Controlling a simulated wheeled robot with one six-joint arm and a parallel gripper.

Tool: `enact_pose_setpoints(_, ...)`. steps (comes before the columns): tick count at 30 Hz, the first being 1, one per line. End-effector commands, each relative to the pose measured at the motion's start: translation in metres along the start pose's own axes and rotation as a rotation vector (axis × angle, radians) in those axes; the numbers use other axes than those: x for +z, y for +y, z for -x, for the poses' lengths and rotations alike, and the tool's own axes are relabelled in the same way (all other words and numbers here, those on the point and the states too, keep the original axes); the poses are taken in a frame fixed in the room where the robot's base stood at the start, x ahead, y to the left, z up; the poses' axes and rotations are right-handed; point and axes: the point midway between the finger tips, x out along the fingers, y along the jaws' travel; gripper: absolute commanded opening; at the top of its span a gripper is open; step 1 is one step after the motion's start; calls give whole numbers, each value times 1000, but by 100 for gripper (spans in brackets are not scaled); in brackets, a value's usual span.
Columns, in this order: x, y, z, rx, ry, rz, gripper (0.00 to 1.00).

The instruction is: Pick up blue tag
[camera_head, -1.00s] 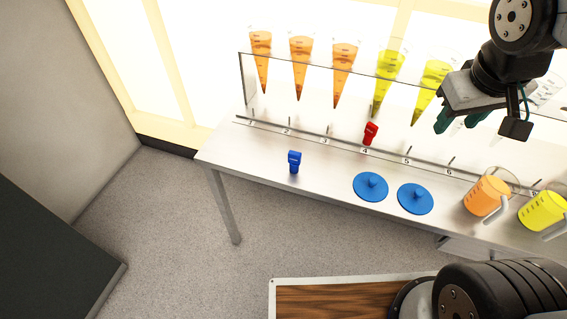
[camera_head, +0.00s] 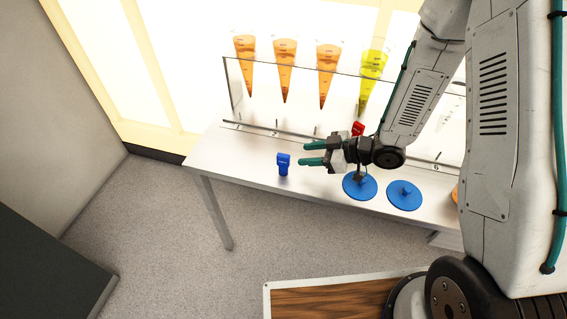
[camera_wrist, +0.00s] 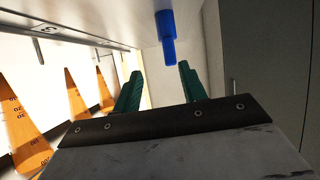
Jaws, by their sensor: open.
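The blue tag (camera_head: 283,164) stands on the white table near its front left edge. It also shows in the wrist view (camera_wrist: 167,38), ahead of the fingers and roughly between their lines. My gripper (camera_head: 303,154) is just right of the tag, with its teal fingers pointing left towards it. The fingers are open and empty, and a small gap separates them from the tag. In the wrist view my gripper (camera_wrist: 158,82) shows both fingers spread apart.
A red tag (camera_head: 358,128) stands by the rail behind my arm. Two blue lids (camera_head: 404,196) lie to the right, one partly under my gripper. Orange cones (camera_head: 285,70) and a yellow cone (camera_head: 371,70) hang in the rack behind. The table (camera_head: 225,165) is clear left of the tag.

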Motion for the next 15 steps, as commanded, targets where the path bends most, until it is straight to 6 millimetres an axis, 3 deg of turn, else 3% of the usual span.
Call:
enact_pose_setpoints(4,2,-13,-8,-48,56,-18,42)
enact_pose_setpoints(15,1,-16,-53,-53,61,-17,42)
